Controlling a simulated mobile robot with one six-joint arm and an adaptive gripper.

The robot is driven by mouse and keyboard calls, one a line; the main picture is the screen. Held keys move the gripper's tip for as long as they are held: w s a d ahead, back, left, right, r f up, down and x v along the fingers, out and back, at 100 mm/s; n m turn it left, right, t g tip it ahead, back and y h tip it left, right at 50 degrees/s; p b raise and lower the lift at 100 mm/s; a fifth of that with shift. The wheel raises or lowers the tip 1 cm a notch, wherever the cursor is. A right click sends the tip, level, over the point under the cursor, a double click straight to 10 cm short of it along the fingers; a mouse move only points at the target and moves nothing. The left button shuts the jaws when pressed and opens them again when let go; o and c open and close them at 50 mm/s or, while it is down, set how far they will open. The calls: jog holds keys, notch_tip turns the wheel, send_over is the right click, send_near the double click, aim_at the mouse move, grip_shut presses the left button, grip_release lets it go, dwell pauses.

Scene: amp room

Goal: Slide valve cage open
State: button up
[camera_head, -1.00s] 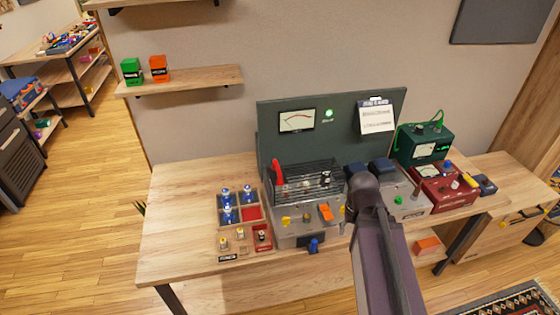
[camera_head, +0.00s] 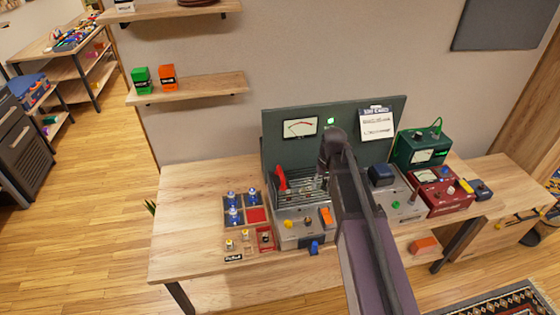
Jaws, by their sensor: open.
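The valve cage (camera_head: 312,182), a guard of thin metal bars, stands on the grey amplifier chassis (camera_head: 293,236) at the middle of the bench. A red upright handle (camera_head: 281,179) is at its left end. Small valves show dimly behind the bars. My dark arm rises from the bottom of the picture and covers the cage's right end. My gripper is not visible; I cannot tell where it is relative to the cage. How far the cage is open cannot be told.
A tray of blue-topped valves (camera_head: 232,215) stands left of the chassis. A green meter box (camera_head: 420,149) and a red meter box (camera_head: 441,190) stand at the right. A dark panel with a gauge (camera_head: 301,127) rises behind. The bench's left end (camera_head: 185,190) is clear.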

notch_tip(320, 180, up, 8)
jog(key=n+y+p, duration=0.1)
jog(key=n+p, duration=0.1)
jog(key=p, duration=0.5)
send_over(281, 170)
jog(key=d, duration=0.3)
jog(key=shift+w+a+b, duration=0.2)
jog(key=shift+w+b, duration=0.1)
jog(key=shift+f, duration=0.1)
jog(key=f+b, duration=0.4)
jog(key=a+f+b, duration=0.1)
jog(key=f+b, duration=0.4)
jog(key=a+f+b, duration=0.1)
jog(key=f+b, duration=0.3)
jog(key=shift+s+a+f, duration=0.2)
jog(key=shift+s+a, duration=0.05)
jog(key=shift+s, duration=0.1)
